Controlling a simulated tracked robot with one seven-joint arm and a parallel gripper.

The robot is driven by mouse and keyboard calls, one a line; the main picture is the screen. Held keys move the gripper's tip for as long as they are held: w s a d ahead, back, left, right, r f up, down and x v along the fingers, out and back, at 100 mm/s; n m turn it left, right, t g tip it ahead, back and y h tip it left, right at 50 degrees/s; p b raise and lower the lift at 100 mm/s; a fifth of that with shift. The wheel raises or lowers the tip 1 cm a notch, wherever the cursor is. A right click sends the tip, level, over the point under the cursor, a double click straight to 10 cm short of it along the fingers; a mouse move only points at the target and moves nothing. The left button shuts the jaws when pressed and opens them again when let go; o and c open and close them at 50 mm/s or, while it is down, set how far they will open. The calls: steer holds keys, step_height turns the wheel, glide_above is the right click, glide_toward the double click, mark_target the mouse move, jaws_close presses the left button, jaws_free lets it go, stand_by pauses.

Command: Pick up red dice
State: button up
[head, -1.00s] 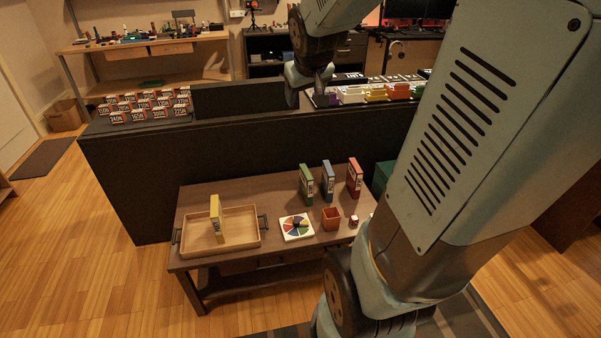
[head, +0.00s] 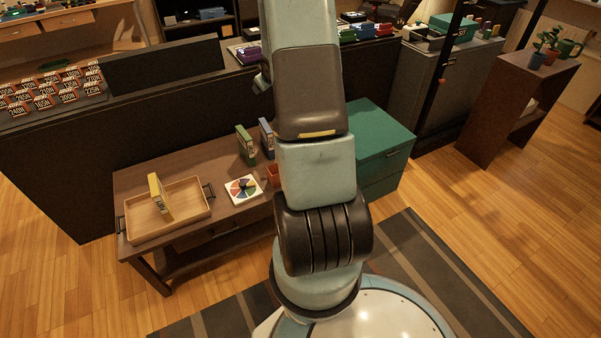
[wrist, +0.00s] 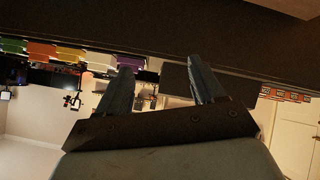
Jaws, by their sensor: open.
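The red dice is not visible now; in the head view my arm covers the right end of the low wooden table (head: 185,240), where the dice showed earlier beside a red cup. A sliver of the red cup (head: 272,176) shows at the left edge of my arm. My gripper (wrist: 160,80) shows in the wrist view with its two fingers apart and nothing between them. The wrist picture is upside down and faces the long counter and the room behind, away from the low table's top. In the head view my gripper is hidden or out of frame.
On the low table are a wooden tray (head: 190,214) with a yellow box (head: 160,196), a colour wheel card (head: 243,189), a green box (head: 246,146) and a blue box (head: 267,138). A green cabinet (head: 375,140) stands right of it. The dark counter (head: 60,170) runs behind.

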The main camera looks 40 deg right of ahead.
steer(key=s+d+f+t, duration=0.15)
steer(key=d+f, duration=0.25)
steer(key=f, duration=0.7)
steer(key=s+d+f+t, duration=0.1)
steer(key=s+d+f, duration=0.3)
steer(key=f, duration=0.7)
steer(key=s+a+f+m+t, duration=0.1)
steer(key=s+f+m+t, duration=0.1)
steer(key=s+f, duration=0.65)
steer(key=s+a+f+m+t, duration=0.15)
steer(key=s+f, duration=0.35)
steer(key=f, duration=0.6)
steer(key=shift+h, duration=0.3)
steer(key=x, duration=0.7)
steer(key=shift+w+d, duration=0.1)
steer(key=shift+w, duration=0.25)
steer(key=shift+m, duration=0.25)
steer(key=shift+d+x, duration=0.15)
steer(key=shift+x, duration=1.3)
steer(key=shift+d+x, duration=0.1)
steer(key=shift+x, duration=1.4)
steer(key=shift+r, duration=0.15)
steer(key=shift+c, duration=0.2)
steer(key=c, duration=1)
